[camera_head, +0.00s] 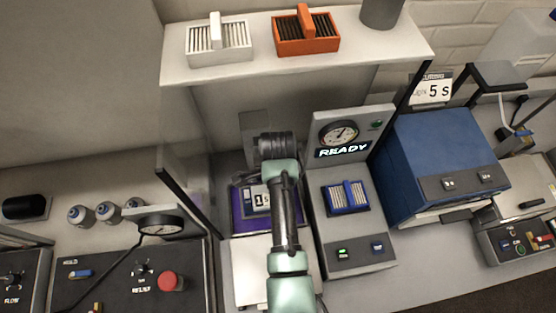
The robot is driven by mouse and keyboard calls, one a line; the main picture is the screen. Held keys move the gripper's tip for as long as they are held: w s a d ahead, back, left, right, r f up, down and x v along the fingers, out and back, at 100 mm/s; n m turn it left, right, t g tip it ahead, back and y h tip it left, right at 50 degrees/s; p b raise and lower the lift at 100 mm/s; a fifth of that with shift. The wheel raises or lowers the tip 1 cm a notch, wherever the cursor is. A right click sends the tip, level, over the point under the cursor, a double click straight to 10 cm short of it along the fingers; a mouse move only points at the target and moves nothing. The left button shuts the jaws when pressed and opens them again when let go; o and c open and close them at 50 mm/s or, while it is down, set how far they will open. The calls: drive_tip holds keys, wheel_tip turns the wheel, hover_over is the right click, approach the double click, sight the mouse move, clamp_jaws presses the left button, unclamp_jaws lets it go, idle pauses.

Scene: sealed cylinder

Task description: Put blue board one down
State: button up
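No object is clearly marked as blue board one. A blue slotted rack (346,197) with a raised middle bar sits on the grey machine whose display reads READY. A purple-blue flat piece (239,211) lies left of that machine, partly hidden behind my arm, with a small pale label or display on it. My arm reaches up from the bottom centre, and its dark end (276,146) is above and behind the purple-blue piece. My fingertips cannot be made out, nor whether they hold anything.
A shelf (350,55) above holds a white rack (219,40), an orange rack (306,34) and a grey cup (381,10). The grey READY machine (341,257) and a blue box-shaped unit (440,150) stand right of my arm. A control panel (125,275) is at the left.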

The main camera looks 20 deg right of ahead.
drive_tip(key=shift+s+f, duration=0.2)
drive_tip(key=shift+f, duration=0.2)
drive_tip(key=o, duration=1.1)
drive_tip(key=shift+o, duration=0.3)
drive_tip(key=shift+f, duration=0.2)
wheel_tip(320, 180, up, 14)
drive_tip(key=p, duration=0.1)
drive_tip(key=shift+w+p, duration=0.2)
drive_tip(key=shift+p, duration=0.1)
drive_tip(key=shift+f, duration=0.15)
